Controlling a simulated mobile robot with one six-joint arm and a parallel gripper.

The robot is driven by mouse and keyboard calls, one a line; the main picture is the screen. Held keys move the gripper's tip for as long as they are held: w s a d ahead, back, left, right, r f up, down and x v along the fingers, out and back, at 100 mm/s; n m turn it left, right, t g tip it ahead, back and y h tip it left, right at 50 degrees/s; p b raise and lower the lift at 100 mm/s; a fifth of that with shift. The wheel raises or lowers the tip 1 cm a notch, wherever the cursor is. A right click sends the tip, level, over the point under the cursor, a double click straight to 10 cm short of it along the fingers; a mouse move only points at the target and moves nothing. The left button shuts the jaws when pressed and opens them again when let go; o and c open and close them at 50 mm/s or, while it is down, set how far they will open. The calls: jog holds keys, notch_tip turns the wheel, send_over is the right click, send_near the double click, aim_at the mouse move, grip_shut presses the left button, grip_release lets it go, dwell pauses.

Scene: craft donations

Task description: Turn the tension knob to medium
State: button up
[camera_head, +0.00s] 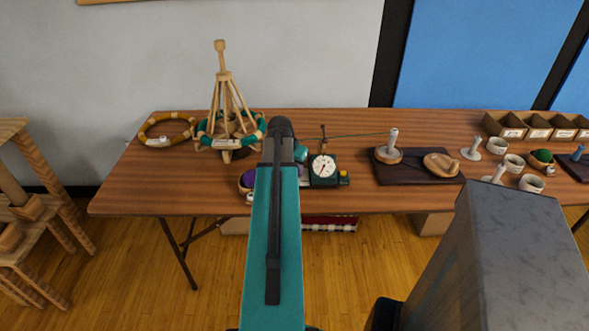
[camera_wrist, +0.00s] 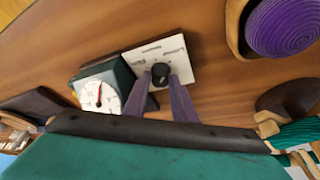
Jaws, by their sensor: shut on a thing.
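The tension knob (camera_wrist: 160,72) is small, round and black. It sits on a white plate (camera_wrist: 182,72) with several printed words along its edge, too small to read surely. My gripper (camera_wrist: 160,78) has its two purple-grey fingers shut on the knob, one on each side. I cannot tell where the knob points. Beside the plate, to its left in the wrist view, is a dark green gauge box with a white dial (camera_wrist: 100,97) and a red needle. The gauge (camera_head: 323,169) also shows in the head view, where my arm hides the knob and my fingers.
A purple yarn ball in a bowl (camera_wrist: 284,26) is close to the plate. A wooden winder (camera_head: 224,90) with green yarn stands on the table (camera_head: 130,190) at left. A dark board (camera_head: 400,175) with wooden parts, cups (camera_head: 513,163) and a divided tray (camera_head: 538,130) are at right.

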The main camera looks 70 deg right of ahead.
jog(key=n, duration=0.2)
jog(key=n+t, duration=0.1)
jog(key=n, duration=0.1)
jog(key=shift+s+t, duration=0.3)
jog(key=shift+d+n+t+y, duration=0.15)
jog(key=shift+n+t, duration=0.25)
jog(key=shift+n, duration=0.7)
jog(key=shift+a+n+t+y, duration=0.1)
jog(key=shift+n+t+y, duration=0.25)
jog(key=shift+n, duration=0.75)
jog(key=o, duration=1)
jog(key=shift+b+v, duration=0.55)
jog(key=shift+v, duration=6.4)
jog(key=shift+s+f, duration=0.1)
